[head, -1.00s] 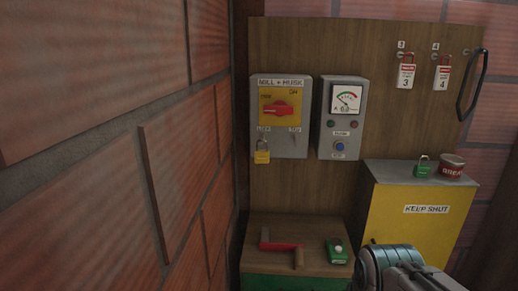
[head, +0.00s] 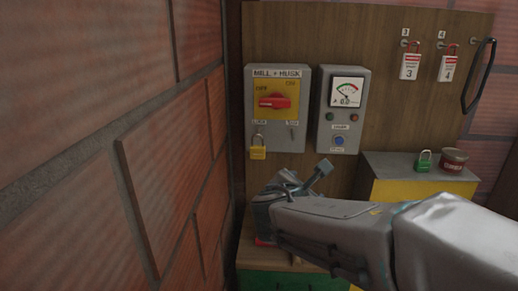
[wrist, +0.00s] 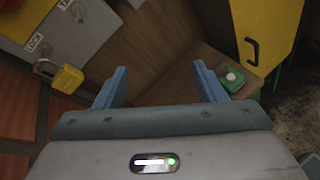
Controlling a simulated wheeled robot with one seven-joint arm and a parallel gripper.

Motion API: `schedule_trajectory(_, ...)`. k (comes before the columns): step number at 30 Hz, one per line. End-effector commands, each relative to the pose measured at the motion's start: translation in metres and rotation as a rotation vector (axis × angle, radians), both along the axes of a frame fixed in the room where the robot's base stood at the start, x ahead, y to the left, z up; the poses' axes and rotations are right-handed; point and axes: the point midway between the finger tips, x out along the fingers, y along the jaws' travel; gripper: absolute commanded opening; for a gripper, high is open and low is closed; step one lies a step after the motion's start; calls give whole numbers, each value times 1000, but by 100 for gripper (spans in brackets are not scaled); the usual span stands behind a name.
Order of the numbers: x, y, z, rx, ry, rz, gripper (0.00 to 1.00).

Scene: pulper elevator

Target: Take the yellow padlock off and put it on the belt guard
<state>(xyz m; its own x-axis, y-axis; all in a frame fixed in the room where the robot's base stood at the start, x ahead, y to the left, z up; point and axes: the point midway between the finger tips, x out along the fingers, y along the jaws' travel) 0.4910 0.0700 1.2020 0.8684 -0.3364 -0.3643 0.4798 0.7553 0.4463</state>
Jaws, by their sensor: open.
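The yellow padlock (head: 258,153) hangs at the lower left of the grey MILL + HUSK switch box (head: 291,139), by the LOCK label. The padlock also shows in the wrist view (wrist: 68,79), left of my fingers. My gripper (head: 304,177) is below and right of the padlock, apart from it. In the wrist view its two blue fingers (wrist: 160,80) are spread with nothing between them. The yellow box with a grey top (head: 395,165), which looks like the belt guard, stands at the right; my arm hides most of its front.
A green padlock (head: 424,161) and a dark red tin (head: 453,161) stand on the yellow box's top. The gauge box (head: 343,115) is beside the switch box. Two red-and-white tags (head: 411,64) hang upper right. A brick wall (head: 90,150) closes the left side.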

Motion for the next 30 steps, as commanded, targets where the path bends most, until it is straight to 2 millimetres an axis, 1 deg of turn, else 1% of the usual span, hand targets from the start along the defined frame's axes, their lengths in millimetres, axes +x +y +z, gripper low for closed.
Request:
schedule_trajectory(1, 9, 22, 9, -97, -13, 94, 64)
schedule_trajectory(3, 18, 48, 20, -222, -39, 206, 64)
schedule_trajectory(6, 25, 80, 30, -366, -72, 330, 64)
schedule_trajectory(9, 28, 102, 37, -462, -99, 410, 64)
schedule_trajectory(10, 28, 106, 38, -480, -104, 425, 64)
schedule_trajectory(12, 30, 113, 40, -511, -113, 450, 64)
schedule_trajectory(14, 35, 115, 40, -523, -116, 458, 64)
schedule_trajectory(17, 48, 115, 38, -527, -116, 458, 64)
schedule_trajectory(24, 90, 113, 32, -525, -115, 457, 64)
schedule_trajectory(27, 103, 112, 30, -524, -116, 457, 64)
schedule_trajectory(30, 111, 112, 29, -523, -117, 458, 64)
